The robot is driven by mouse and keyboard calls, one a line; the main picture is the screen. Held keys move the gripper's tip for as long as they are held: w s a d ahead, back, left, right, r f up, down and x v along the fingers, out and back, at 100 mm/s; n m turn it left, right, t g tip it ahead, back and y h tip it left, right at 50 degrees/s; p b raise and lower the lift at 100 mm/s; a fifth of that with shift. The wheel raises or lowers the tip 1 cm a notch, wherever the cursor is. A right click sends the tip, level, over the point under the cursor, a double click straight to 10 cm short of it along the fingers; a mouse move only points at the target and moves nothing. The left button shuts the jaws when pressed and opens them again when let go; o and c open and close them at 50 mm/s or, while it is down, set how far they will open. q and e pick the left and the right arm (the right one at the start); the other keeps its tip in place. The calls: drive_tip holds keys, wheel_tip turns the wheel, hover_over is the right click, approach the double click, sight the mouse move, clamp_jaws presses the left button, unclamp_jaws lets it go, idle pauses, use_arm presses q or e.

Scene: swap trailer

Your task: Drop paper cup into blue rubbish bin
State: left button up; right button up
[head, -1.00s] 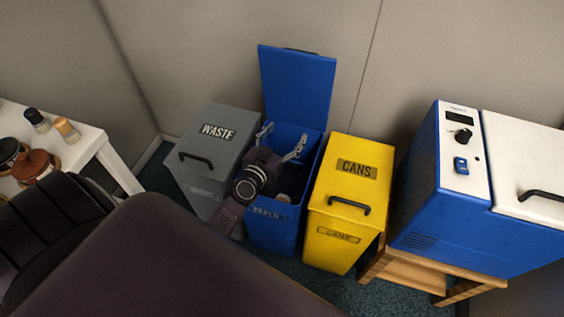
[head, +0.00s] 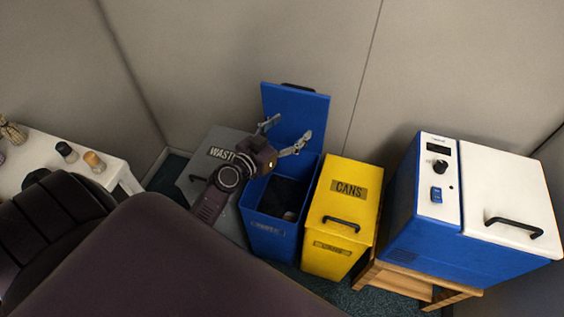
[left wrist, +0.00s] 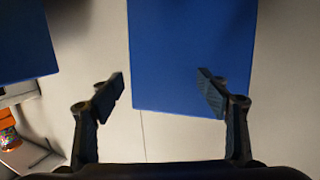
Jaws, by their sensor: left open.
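The blue rubbish bin (head: 270,238) stands between the grey and yellow bins in the head view, with its blue lid (head: 305,108) raised against the wall. My left gripper (head: 286,133) is open and empty, above the bin's back part and in front of the lid. In the left wrist view, its spread fingers (left wrist: 161,85) have nothing between them, with a blue panel behind. My right gripper is not in view.
The grey WASTE bin (head: 207,150) is shut, close left of the blue bin. The yellow CANS bin (head: 344,207) is shut, close right. A blue and white cooler (head: 505,190) stands on a wooden stand at right. A white table (head: 40,165) with small bottles is at left.

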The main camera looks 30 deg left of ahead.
use_arm(q)
drive_tip(key=s+d+r+m+h+p, duration=0.1)
drive_tip(key=r+h+p, duration=0.1)
drive_tip(key=r, duration=0.3)
drive_tip(key=s+d+r+m+g+h+p, duration=0.1)
drive_tip(key=s+d+r+h+p, duration=0.1)
drive_tip(key=r, duration=0.4)
drive_tip(key=s+d+r+m+h+p, duration=0.1)
drive_tip(key=d+r+m+p, duration=0.1)
drive_tip(key=r+p, duration=0.2)
wheel_tip(320, 180, up, 2)
drive_tip(key=shift+s+g+h, duration=0.3)
drive_tip(key=shift+s+h, duration=0.05)
drive_tip(key=shift+h, duration=0.05)
drive_tip(key=shift+d, duration=0.1)
